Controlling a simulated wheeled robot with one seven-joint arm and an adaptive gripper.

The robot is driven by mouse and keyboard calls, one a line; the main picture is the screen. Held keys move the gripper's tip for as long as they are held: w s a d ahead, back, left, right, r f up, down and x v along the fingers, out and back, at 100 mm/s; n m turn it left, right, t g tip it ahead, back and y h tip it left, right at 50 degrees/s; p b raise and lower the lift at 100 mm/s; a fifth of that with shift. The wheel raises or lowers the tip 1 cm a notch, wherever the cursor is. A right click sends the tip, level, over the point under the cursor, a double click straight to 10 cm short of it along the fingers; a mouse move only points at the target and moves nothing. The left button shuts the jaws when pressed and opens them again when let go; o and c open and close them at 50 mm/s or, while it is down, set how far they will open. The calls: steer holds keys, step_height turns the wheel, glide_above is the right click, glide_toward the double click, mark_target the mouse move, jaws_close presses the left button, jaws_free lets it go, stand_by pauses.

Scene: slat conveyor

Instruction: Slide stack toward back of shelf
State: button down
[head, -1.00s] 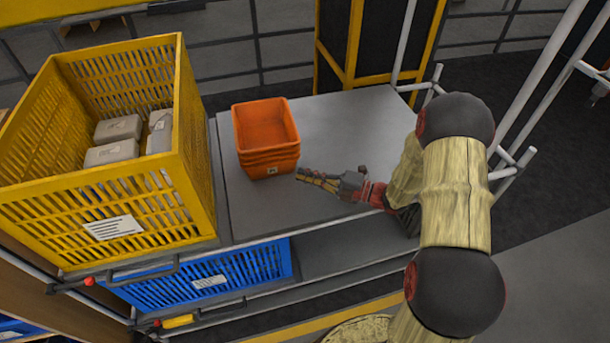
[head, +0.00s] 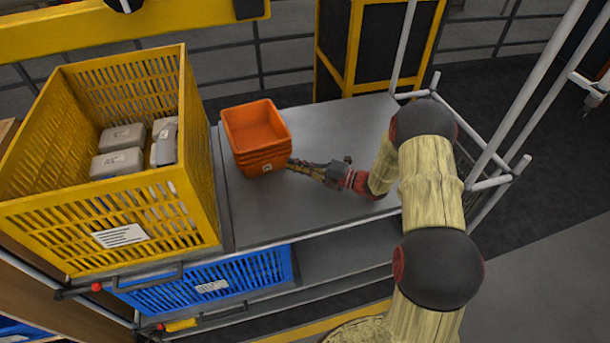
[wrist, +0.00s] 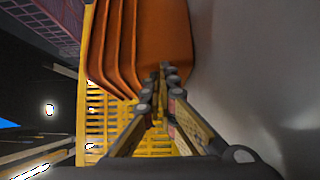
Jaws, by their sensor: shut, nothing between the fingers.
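A stack of nested orange bins (head: 258,137) stands upright on the grey shelf (head: 335,125), left of its middle. The stack also shows in the wrist view (wrist: 150,45), its rims at the left and its side wall straight ahead. My gripper (head: 292,163) is shut and empty, low beside the stack's front right corner. In the wrist view its closed fingertips (wrist: 166,72) overlap the lower part of the stack's wall; they look to be at or against it, but firm contact is hard to tell.
A yellow slatted crate (head: 115,210) with several grey packages stands left of the stack, close to it. A blue crate (head: 215,280) sits on the level below. White rack posts (head: 530,85) rise at the right. The shelf behind and right of the stack is clear.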

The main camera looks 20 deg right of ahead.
steer(key=w, duration=0.4)
steer(key=shift+a+p, duration=0.3)
steer(key=shift+p, duration=0.1)
steer(key=shift+s, duration=0.1)
steer(key=shift+s+d+p, duration=0.1)
steer(key=shift+s+p, duration=0.2)
steer(key=shift+p, duration=0.05)
steer(key=s, duration=0.1)
steer(key=s+d+p, duration=0.1)
steer(key=s+p, duration=0.1)
steer(key=s, duration=0.1)
steer(key=shift+s+d+r, duration=0.1)
steer(key=shift+d, duration=0.25)
steer(key=p+v, duration=0.3)
steer(key=v, duration=1.5)
steer(key=shift+s+d+f, duration=0.1)
steer(key=shift+f, duration=0.1)
steer(key=shift+r, duration=0.1)
